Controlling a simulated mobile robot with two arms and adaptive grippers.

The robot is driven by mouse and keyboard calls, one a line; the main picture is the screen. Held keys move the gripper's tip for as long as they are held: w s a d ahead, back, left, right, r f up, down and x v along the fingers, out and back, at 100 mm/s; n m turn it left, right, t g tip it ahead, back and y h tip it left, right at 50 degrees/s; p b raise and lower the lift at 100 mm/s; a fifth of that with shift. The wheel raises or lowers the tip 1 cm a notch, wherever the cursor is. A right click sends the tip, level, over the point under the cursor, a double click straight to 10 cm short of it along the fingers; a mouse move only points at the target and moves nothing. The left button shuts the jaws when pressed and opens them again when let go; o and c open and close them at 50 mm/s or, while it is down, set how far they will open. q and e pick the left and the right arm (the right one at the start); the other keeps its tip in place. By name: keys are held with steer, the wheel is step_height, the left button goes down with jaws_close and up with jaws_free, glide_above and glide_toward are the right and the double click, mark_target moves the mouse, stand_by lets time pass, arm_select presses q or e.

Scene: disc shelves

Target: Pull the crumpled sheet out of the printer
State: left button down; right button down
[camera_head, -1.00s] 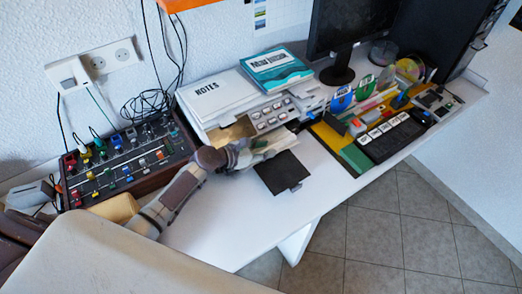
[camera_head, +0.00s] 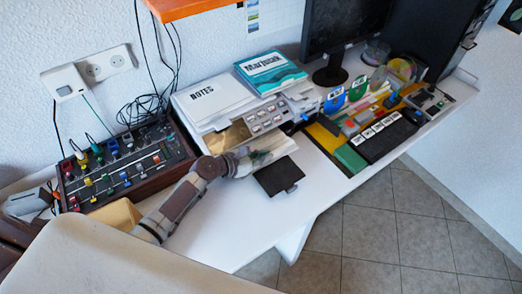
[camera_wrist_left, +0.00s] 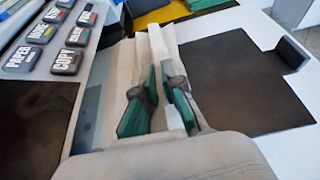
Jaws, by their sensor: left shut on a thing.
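The printer (camera_head: 218,112) stands on the white desk, with a notes pad on top and grey buttons on its front panel. The crumpled sheet (camera_head: 280,147) is pale and creased, at the printer's front. In the left wrist view the sheet (camera_wrist_left: 163,42) runs up between and past the fingers. My left gripper (camera_head: 258,158) is shut on the sheet, with green finger pads (camera_wrist_left: 160,95) on either side of it. Whether the sheet's far end is still inside the printer is hard to tell. My right gripper is not in view.
A dark flat panel (camera_head: 278,176) lies just right of the gripper. A knob-covered mixer (camera_head: 128,165) stands at the left. A monitor (camera_head: 343,40), keypad (camera_head: 383,138) and coloured stationery fill the right side. Bare desk (camera_head: 230,215) lies in front.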

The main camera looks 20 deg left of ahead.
mark_target(274, 173)
arm_select(q)
steer(key=shift+s+d+r+p, duration=0.15)
steer(key=shift+s+d+p, duration=0.5)
steer(key=shift+d, duration=0.2)
steer(key=shift+s+d+p, duration=0.85)
steer(key=shift+s+d, duration=0.1)
steer(key=shift+d, duration=0.2)
steer(key=shift+s+d, duration=0.15)
steer(key=shift+d, duration=0.1)
steer(key=r+p, duration=0.2)
steer(key=d+r+p, duration=0.1)
steer(key=r+p, duration=0.1)
steer(key=p, duration=0.1)
steer(key=s+r+p, duration=0.1)
steer(key=r+p, duration=0.2)
steer(key=shift+s+d, duration=0.1)
steer(key=shift+d, duration=0.2)
